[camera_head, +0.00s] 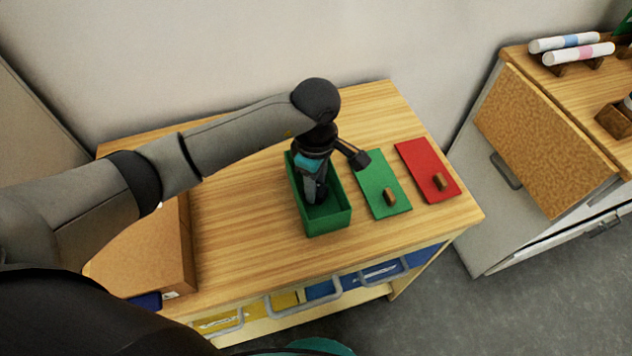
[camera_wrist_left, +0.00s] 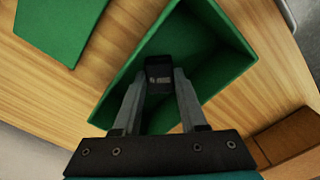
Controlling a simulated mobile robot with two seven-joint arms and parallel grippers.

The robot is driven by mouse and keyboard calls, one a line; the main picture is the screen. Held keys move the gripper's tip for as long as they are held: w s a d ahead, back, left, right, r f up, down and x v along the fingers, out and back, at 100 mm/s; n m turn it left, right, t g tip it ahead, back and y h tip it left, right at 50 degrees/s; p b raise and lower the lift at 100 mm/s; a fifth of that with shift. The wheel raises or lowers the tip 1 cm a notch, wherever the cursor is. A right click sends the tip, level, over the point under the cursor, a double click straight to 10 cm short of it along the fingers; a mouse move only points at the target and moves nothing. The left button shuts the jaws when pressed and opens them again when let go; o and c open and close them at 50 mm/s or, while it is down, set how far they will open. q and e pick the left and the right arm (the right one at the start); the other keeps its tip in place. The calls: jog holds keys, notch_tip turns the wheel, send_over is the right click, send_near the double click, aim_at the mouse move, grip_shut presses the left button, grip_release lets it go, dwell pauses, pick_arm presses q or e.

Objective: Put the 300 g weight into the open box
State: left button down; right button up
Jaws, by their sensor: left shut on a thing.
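The open box (camera_head: 329,221) is green and stands on the wooden table; it also fills the middle of the left wrist view (camera_wrist_left: 215,75). My left gripper (camera_head: 316,198) reaches down into the box from above. In the left wrist view its fingers (camera_wrist_left: 159,80) are shut on a small dark block with faint lettering, the weight (camera_wrist_left: 159,74). The lettering is too small to read. The weight is over or inside the box; I cannot tell whether it touches the floor. In the head view the weight is hidden by the gripper. My right gripper is not in view.
A green panel (camera_head: 378,177) and a red panel (camera_head: 418,162), each with a brown knob, lie right of the box. A brown cardboard box (camera_head: 150,248) stands at the table's left. A second cabinet (camera_head: 545,135) with markers stands at right.

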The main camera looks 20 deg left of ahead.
pick_arm(q)
jog(key=c, duration=0.9)
grip_release()
jog(key=shift+f, duration=0.15)
jog(key=o, duration=0.4)
jog(key=shift+o, duration=0.2)
jog(key=shift+r, duration=0.2)
notch_tip(320, 180, up, 12)
jog(key=shift+p, duration=0.35)
